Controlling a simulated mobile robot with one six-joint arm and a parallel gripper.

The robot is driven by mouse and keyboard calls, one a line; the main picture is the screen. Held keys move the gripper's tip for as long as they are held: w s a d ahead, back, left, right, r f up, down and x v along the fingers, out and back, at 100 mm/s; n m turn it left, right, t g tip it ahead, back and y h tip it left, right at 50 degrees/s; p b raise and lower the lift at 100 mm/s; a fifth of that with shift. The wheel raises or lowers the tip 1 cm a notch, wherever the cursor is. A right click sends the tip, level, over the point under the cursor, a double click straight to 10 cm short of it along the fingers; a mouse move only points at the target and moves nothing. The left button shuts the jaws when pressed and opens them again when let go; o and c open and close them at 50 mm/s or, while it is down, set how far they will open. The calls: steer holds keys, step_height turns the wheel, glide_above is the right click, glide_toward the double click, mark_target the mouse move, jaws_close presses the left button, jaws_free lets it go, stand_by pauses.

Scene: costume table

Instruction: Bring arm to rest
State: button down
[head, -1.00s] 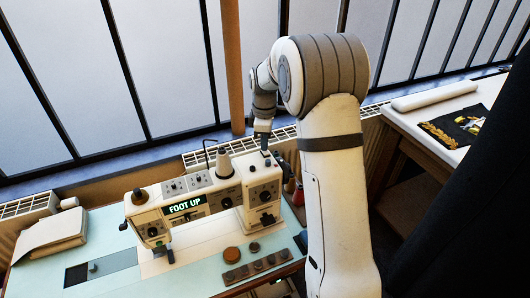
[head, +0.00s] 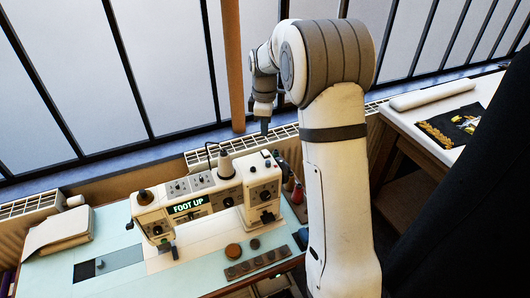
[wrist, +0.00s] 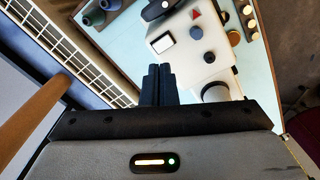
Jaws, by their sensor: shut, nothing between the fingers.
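My arm rises on the right of the head view and bends over at the top. My gripper (head: 264,127) hangs downward above the far right end of the sewing machine, near the radiator grille. In the wrist view my gripper (wrist: 158,72) shows its two dark fingers close together, with nothing between them. The white sewing machine (head: 200,200) stands on the pale blue table (head: 115,222) and its display reads "FOOT UP". Its end with a red triangle (wrist: 195,45) shows beyond the fingers in the wrist view. My gripper appears apart from it.
The radiator grille (head: 205,157) runs along the window behind the table. Thread cones (head: 297,193) stand right of the machine. A folded cloth (head: 58,232) lies at the left. A second table at right holds a white roll (head: 432,95) and dark embroidered fabric (head: 455,125).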

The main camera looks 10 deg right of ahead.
steer(key=s+r+m+t+b, duration=0.1)
steer(key=s+r+m+b, duration=0.3)
steer(key=s, duration=0.7)
steer(key=s+r+m+t+p, duration=0.1)
steer(key=s+r+m, duration=0.35)
steer(key=s, duration=0.75)
steer(key=s+f+m+t, duration=0.1)
steer(key=s+f+m, duration=0.3)
steer(key=s, duration=0.5)
steer(key=shift+s+a+f+m+b, duration=0.15)
steer(key=shift+f+m+b, duration=0.25)
steer(key=shift+m, duration=0.45)
steer(key=shift+r, duration=0.1)
steer(key=w+r+n+b, duration=0.2)
steer(key=w+b, duration=0.4)
steer(key=w, duration=2.3)
steer(key=shift+w+d+r+y, duration=0.3)
steer(key=shift+w+r, duration=0.05)
steer(key=shift+r, duration=0.15)
